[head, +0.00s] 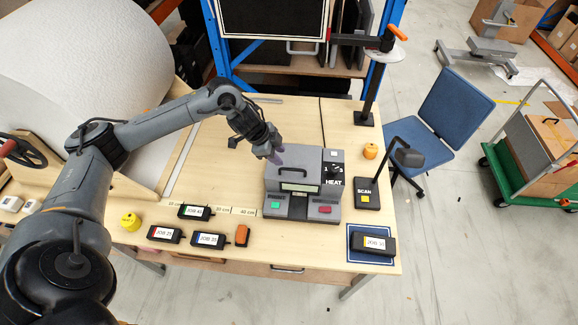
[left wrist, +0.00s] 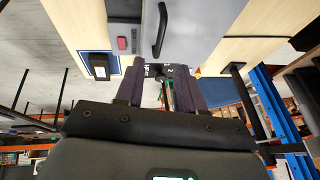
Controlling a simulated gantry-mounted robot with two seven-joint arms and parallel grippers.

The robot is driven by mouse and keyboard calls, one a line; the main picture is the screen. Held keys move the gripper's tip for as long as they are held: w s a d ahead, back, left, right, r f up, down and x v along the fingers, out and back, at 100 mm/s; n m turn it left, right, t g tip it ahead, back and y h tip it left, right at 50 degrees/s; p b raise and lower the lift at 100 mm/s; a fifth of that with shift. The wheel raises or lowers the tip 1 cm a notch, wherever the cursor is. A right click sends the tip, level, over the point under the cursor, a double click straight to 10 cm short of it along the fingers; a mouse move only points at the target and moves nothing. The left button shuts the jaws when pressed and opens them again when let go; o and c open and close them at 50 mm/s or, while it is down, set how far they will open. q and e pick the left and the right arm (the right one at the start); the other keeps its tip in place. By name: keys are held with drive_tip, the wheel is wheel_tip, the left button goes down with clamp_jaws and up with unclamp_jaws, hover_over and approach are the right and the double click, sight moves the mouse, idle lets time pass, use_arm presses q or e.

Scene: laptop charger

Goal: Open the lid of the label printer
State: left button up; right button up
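The label printer (head: 306,205) is a grey box on the table, with a green and a red button on its front and a dial marked HEAT at its right. Its lid (head: 310,160) looks shut and carries a dark handle (head: 292,172). My left gripper (head: 274,157) is over the back left of the lid, behind the handle in the picture. In the left wrist view, its two fingers (left wrist: 162,72) are apart with nothing between them. The handle (left wrist: 160,30) and grey lid (left wrist: 196,28) show just beyond the fingertips. I cannot tell whether the fingers touch the lid. My right gripper is not in view.
Several black job-labelled chargers lie on the table, one (head: 372,245) on a blue mat at front right. A large white roll (head: 85,70) fills the back left.

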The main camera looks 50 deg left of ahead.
sight(289, 170)
use_arm(q)
drive_tip(key=p+x, duration=0.1)
drive_tip(key=x, duration=0.8)
clamp_jaws()
